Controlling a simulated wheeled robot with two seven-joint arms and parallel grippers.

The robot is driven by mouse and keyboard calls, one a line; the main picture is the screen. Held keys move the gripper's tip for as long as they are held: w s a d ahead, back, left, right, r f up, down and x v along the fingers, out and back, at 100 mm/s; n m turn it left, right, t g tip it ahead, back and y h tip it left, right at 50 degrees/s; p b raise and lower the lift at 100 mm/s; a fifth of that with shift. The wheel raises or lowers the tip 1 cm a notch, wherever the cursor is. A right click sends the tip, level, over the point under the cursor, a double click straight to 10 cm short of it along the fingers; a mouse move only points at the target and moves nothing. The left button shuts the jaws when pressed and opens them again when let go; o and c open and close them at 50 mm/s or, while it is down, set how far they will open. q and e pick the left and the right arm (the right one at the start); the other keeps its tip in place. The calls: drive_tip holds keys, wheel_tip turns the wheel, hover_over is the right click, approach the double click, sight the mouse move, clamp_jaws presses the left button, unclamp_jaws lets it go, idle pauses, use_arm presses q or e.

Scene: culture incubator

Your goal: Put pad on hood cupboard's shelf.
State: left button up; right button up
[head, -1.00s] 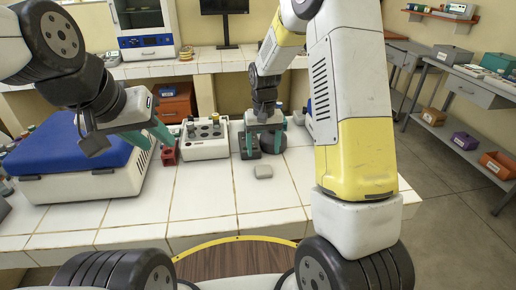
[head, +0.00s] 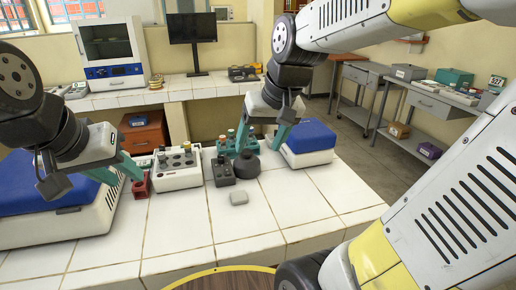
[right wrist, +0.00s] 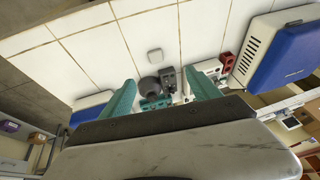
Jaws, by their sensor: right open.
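A small pale grey pad (head: 238,198) lies flat on the white tiled bench. It also shows in the right wrist view (right wrist: 155,55). A white glass-fronted cabinet (head: 110,50) with a blue panel, perhaps the hood cupboard, stands on the back counter; its inside is hard to make out. My right gripper (head: 262,146) is open and empty above the bench, farther back than the pad and to its right. In the right wrist view, its teal fingers (right wrist: 160,84) stand apart. My left gripper (head: 123,180) is open by the red block, well left of the pad.
A white rack (head: 178,170), a red block (head: 141,186), a dark holder (head: 223,172) and a dark round object (head: 246,165) stand behind the pad. Blue-topped white boxes stand left (head: 60,233) and right (head: 308,148). The bench front is clear.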

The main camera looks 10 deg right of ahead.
drive_tip(key=s+r+t, duration=0.1)
drive_tip(key=s, duration=0.5)
drive_tip(key=shift+d+t, duration=0.2)
drive_tip(key=shift+t, duration=0.1)
drive_tip(key=shift+o, duration=1)
drive_tip(key=shift+s, duration=0.4)
drive_tip(key=n+g+h, duration=0.4)
drive_tip(key=n+h, duration=0.6)
drive_tip(key=n, duration=1)
approach(237, 196)
drive_tip(key=shift+d, duration=0.2)
drive_tip(key=shift+w+d+f, duration=0.1)
drive_tip(key=shift+f, duration=0.2)
drive_tip(key=x, duration=0.7)
drive_tip(key=shift+d+f, duration=0.1)
drive_tip(key=shift+f, duration=0.1)
drive_tip(key=c, duration=1.5)
